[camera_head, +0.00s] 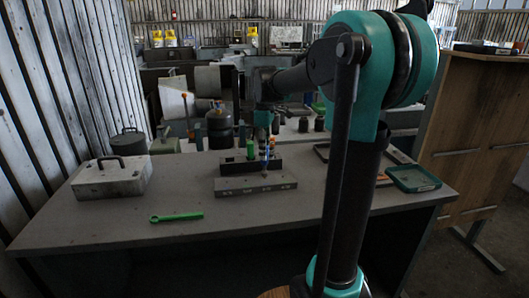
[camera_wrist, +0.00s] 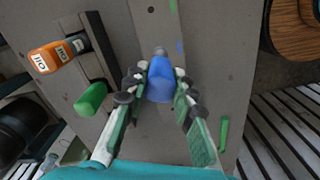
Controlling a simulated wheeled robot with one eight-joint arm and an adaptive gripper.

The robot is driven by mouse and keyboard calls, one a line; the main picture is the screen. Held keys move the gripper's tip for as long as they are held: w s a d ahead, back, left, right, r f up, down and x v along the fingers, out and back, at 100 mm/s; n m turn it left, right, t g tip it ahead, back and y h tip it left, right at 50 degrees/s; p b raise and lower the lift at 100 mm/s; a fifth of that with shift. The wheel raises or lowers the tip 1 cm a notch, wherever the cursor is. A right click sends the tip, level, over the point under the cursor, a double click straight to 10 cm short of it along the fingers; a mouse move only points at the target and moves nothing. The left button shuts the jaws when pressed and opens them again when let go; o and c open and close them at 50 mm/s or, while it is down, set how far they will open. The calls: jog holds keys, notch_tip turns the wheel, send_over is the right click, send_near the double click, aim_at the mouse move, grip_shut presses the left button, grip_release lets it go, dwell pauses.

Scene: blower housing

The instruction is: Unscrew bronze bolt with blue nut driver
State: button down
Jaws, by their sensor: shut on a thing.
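My gripper (camera_wrist: 160,72) is shut on a blue nut driver (camera_wrist: 159,84), with one finger on each side of its handle. A grey tip shows past the handle's far end in the wrist view. In the head view my gripper (camera_head: 267,143) is above the workbench, and the thin blue nut driver (camera_head: 267,157) points down toward a grey labelled block (camera_head: 256,187). I cannot tell whether the driver's tip touches anything. The bronze bolt cannot be made out in either view.
A dark rack (camera_head: 236,167) behind the block holds a green handle (camera_head: 250,150); an orange handle (camera_wrist: 50,57) shows in the wrist view. A green wrench (camera_head: 176,217) lies front left. A grey case (camera_head: 112,178) stands left, a green tray (camera_head: 413,179) right. The front workbench (camera_head: 110,230) is mostly clear.

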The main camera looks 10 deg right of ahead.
jog(key=shift+r, duration=3.7)
